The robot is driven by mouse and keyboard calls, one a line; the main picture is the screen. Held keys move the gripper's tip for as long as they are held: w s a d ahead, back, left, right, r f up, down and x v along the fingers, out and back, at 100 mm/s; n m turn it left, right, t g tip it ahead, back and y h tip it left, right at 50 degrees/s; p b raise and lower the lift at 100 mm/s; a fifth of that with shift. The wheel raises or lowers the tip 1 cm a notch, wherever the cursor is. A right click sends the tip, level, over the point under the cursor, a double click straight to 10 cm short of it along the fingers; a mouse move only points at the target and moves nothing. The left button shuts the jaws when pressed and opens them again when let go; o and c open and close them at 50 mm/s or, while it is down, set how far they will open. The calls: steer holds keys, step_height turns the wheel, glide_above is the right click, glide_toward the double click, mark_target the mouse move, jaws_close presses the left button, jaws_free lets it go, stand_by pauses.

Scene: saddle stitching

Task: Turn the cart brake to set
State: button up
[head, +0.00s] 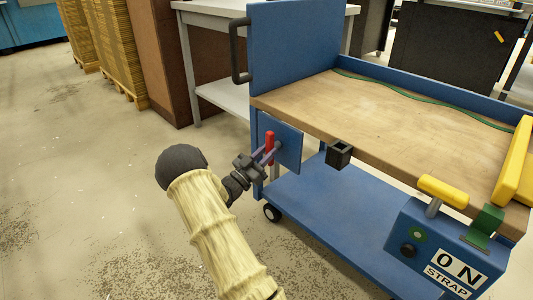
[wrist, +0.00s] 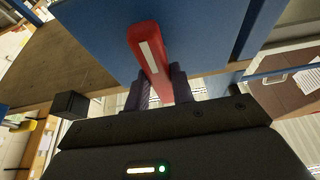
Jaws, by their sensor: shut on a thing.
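The cart brake is a red lever (head: 270,141) with a white stripe, mounted on a blue plate (head: 291,147) at the near left corner of the blue cart (head: 330,217). In the head view the lever stands about upright. In the wrist view the red lever (wrist: 150,60) shows large, in front of the blue plate (wrist: 205,35). My gripper (head: 268,154) is shut on the lever, with one finger on each side of it. The fingers also show in the wrist view (wrist: 158,90).
The cart has a wooden top (head: 400,110) with a green cord on it. A small black open box (head: 339,153) sits at its front edge. A blue unit with a strap label (head: 447,272) and yellow handle (head: 443,190) is at right. The floor left is clear.

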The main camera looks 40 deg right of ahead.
steer(key=shift+a+f, duration=0.1)
steer(key=o, duration=1)
steer(key=p+v, duration=0.6)
steer(key=v, duration=1.1)
steer(key=shift+a+f+p, duration=0.1)
steer(key=shift+a+p, duration=0.1)
steer(key=shift+p, duration=0.15)
